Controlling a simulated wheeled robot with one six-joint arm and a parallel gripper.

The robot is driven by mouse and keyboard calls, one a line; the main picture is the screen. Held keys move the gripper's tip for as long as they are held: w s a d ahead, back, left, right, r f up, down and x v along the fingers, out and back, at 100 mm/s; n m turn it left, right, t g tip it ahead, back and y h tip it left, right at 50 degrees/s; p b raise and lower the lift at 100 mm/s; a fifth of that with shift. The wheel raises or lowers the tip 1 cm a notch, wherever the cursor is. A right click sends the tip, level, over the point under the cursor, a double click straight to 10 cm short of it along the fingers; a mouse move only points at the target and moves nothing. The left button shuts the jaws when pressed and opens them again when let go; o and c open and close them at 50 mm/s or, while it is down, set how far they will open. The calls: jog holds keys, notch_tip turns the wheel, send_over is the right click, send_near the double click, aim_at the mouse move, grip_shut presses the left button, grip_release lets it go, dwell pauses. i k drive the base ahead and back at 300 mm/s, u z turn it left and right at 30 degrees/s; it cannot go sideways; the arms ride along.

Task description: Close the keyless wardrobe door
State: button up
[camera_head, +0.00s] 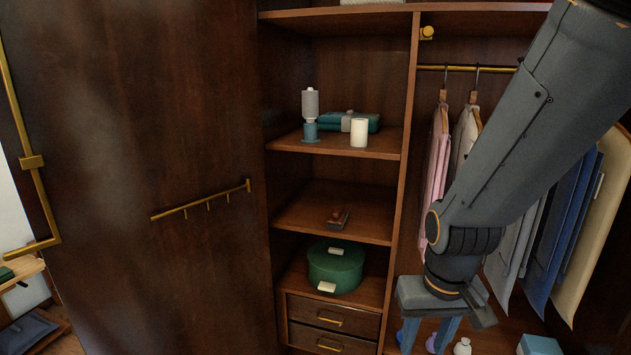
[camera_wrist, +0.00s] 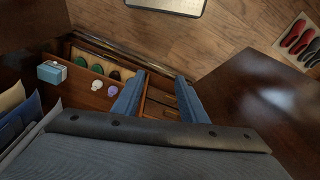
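A large dark wooden wardrobe door (camera_head: 140,120) stands open and fills the left of the head view. It carries a brass hook rail and a brass rod near its left edge; no key shows on the visible part. A glossy dark panel at the right of the wrist view (camera_wrist: 262,115) appears to be this door. My gripper (camera_head: 428,336) points down in front of the open wardrobe, right of the door and apart from it. Its two blue fingers are spread with nothing held between them, as the wrist view (camera_wrist: 158,97) also shows.
Shelves (camera_head: 335,215) hold a bottle, a candle and a green round box (camera_head: 336,268). Drawers (camera_head: 332,325) lie below. Clothes (camera_head: 560,230) hang at right. Another dark panel (camera_wrist: 28,35) stands at upper left of the wrist view. Wooden floor (camera_wrist: 225,45) shows beyond the wardrobe.

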aim_at(134, 112)
jog(key=u, duration=0.1)
jog(key=k, duration=1.05)
jog(key=z, duration=1.05)
jog(key=i, duration=1.3)
jog(key=u, duration=0.85)
